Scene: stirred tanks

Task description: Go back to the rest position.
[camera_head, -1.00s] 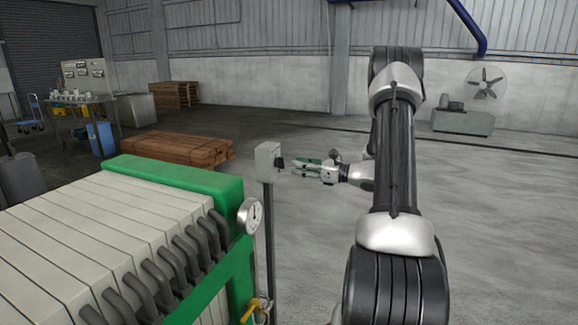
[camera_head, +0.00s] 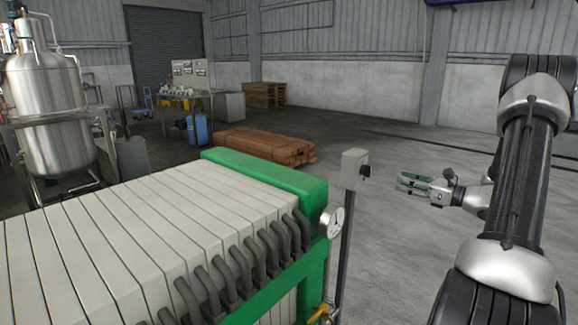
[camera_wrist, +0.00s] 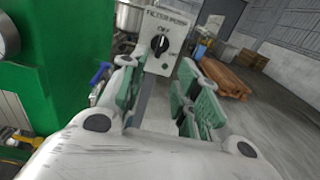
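My gripper (camera_head: 413,183) is at the right in the head view, at the end of my bent arm. Its green-padded fingers point left toward a grey switch box (camera_head: 354,168) on a post, with a gap between them. In the wrist view the two fingers (camera_wrist: 160,100) stand apart with nothing between them. The switch box (camera_wrist: 163,42) is beyond the fingertips there, with a black knob that points near the word OFF and a label that seems to read FILTER PRESS.
A filter press with white plates and a green frame (camera_head: 312,190) fills the lower middle, with a gauge (camera_head: 332,222) and yellow-handled valve. A steel tank (camera_head: 50,110) stands at the left. Stacked timber (camera_head: 262,147) lies behind. Open floor surrounds my arm.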

